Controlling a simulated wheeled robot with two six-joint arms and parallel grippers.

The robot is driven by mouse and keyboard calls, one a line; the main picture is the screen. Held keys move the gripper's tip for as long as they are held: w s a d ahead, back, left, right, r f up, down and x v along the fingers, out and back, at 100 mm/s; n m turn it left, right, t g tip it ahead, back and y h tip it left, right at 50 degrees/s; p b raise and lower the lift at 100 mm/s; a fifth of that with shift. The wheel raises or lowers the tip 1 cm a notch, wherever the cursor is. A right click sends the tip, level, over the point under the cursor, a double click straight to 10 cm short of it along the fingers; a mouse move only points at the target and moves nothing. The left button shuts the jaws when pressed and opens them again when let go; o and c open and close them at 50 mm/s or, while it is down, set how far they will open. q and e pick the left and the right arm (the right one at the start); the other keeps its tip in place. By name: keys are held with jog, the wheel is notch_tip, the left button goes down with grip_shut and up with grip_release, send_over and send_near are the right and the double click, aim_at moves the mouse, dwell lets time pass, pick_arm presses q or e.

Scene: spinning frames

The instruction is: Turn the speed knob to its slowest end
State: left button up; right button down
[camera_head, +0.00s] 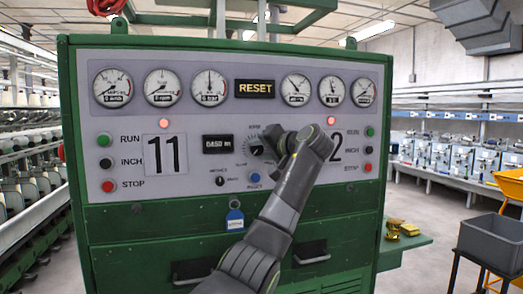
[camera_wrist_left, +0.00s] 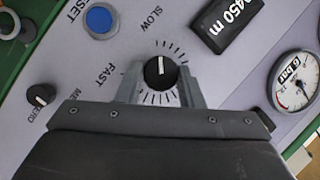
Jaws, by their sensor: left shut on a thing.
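The speed knob (camera_wrist_left: 160,73) is a round black dial with a white pointer line and tick marks around it. In the left wrist view the pointer points up, on the side of the SLOW label (camera_wrist_left: 151,18); the FAST label (camera_wrist_left: 96,76) lies to the lower left. My left gripper (camera_wrist_left: 159,84) has one finger on each side of the knob and is shut on it. In the head view my left gripper (camera_head: 267,143) is at the panel's middle and covers part of the dial. My right gripper is not in view.
A blue button (camera_wrist_left: 100,18) and a small black selector (camera_wrist_left: 41,95) sit near the knob. A grey bin (camera_head: 490,243) stands at right.

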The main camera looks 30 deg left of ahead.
pick_arm(q)
jog(key=o, duration=1)
jog(key=shift+c, duration=0.2)
jog(key=shift+d, duration=0.1)
jog(key=shift+s+d, duration=0.1)
jog(key=shift+d, duration=0.2)
jog(key=b+v, duration=0.5)
jog(key=v, duration=1.1)
jog(key=shift+d, duration=0.3)
jog(key=shift+s, duration=0.1)
